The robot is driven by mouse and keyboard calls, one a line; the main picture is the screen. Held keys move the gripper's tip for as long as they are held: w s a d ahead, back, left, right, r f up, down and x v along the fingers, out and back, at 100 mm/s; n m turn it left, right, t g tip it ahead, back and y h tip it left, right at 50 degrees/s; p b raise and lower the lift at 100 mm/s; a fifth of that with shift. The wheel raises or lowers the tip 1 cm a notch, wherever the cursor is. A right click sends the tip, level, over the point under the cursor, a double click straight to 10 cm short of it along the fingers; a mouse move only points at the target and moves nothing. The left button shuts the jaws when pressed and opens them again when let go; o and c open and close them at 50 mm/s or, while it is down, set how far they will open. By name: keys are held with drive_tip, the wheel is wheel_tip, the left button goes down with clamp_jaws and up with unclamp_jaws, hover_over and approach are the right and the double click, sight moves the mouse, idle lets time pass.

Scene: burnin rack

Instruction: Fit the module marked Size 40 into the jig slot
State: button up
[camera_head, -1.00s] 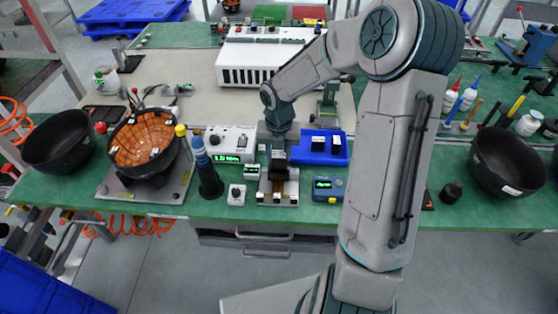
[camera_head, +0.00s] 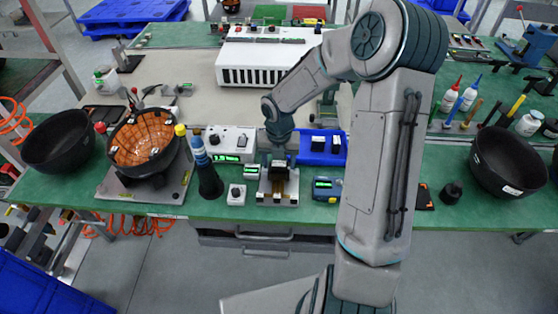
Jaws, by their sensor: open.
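The jig (camera_head: 278,193) is a pale metal fixture at the front edge of the green bench, with brass-coloured parts at its front. My gripper (camera_head: 279,160) is open and points down directly over it. A dark block (camera_head: 279,172), seemingly a module, is at the jig just below my fingers. Whether it is seated in the slot or touches the fingers is too small to tell. A blue tray (camera_head: 308,158) to the right holds two dark modules (camera_head: 318,143) with pale tops. No Size 40 marking can be read on any module.
A grey box with a green display (camera_head: 231,143) and a blue-dark bottle (camera_head: 208,178) stand left of the jig. A small blue meter (camera_head: 327,188) is close on its right. A black bowl (camera_head: 507,162) is far right. An orange-lined bowl (camera_head: 145,142) is left.

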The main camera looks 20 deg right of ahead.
sight(279, 163)
wheel_tip(279, 163, up, 11)
drive_tip(key=s+r+m+t, duration=0.1)
drive_tip(key=s+r+m, duration=0.2)
drive_tip(key=s+m, duration=0.4)
drive_tip(key=s+r+m+t, duration=0.1)
drive_tip(key=s+r+m, duration=0.3)
drive_tip(key=m, duration=1)
drive_tip(key=s+r+m+t+p, duration=0.1)
drive_tip(key=s+r+m, duration=0.2)
drive_tip(key=s+m, duration=0.7)
drive_tip(key=shift+r+m, duration=0.25)
drive_tip(key=shift+m, duration=0.45)
